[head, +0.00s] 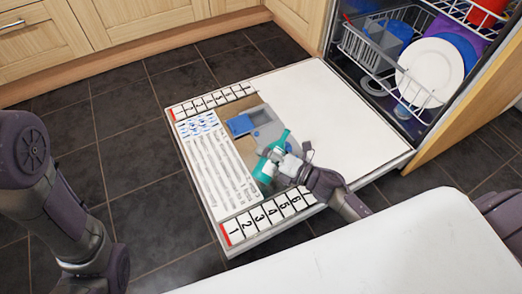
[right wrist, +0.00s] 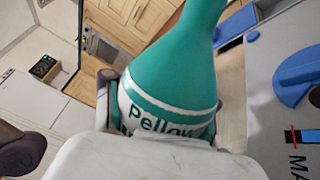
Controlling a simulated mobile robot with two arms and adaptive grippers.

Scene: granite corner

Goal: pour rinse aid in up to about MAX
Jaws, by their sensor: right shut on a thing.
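A teal rinse aid bottle (head: 265,170) with a white label band is in my right gripper (head: 286,164), over the opened dishwasher door. The gripper is shut around the bottle's body. In the head view the bottle is tilted, its narrow neck toward the upper right. The bottle (right wrist: 185,60) fills the middle of the right wrist view, its tip cut off at the top. The grey dispenser (head: 262,118) with a blue lid (head: 240,125) is set in the door, partly hidden by the bottle. Part of a MAX mark (right wrist: 297,160) shows in the right wrist view; the liquid level cannot be seen.
The dishwasher door (head: 310,90) lies flat, with a printed sheet (head: 215,165) and numbered strips (head: 265,217). The rack (head: 385,60) holds a white plate (head: 430,72) and other dishes. A white surface (head: 380,250) lies in front.

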